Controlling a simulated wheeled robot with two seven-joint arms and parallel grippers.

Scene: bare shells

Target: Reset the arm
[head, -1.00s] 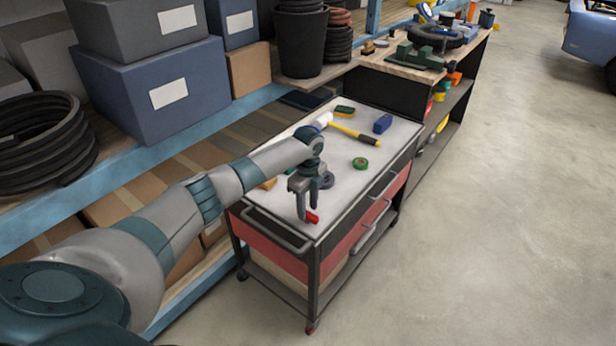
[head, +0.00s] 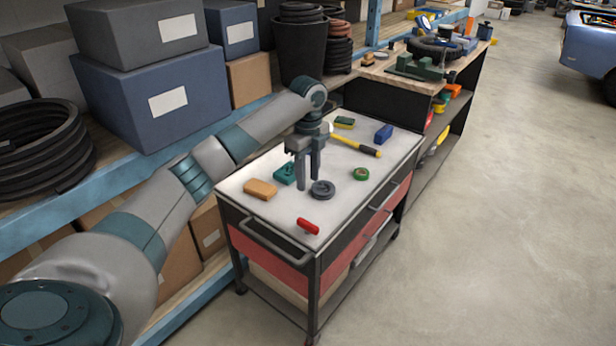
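My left arm reaches in from the left, and its gripper (head: 308,183) points down above the light top of the tool cart (head: 345,207). Its two fingers are apart with nothing between them. A dark grey ring-shaped part (head: 322,190) shows just beside and behind the fingertips. A red object (head: 308,227) lies on the cart near its front corner, apart from the gripper. My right gripper is not in view.
The cart also holds an orange-brown block (head: 260,189), a teal item (head: 284,174), green tape (head: 361,174), a yellow-handled hammer (head: 362,147), a blue block (head: 383,134) and a sponge (head: 344,122). Shelving with boxes (head: 150,92) stands at left. The floor (head: 510,230) at right is clear.

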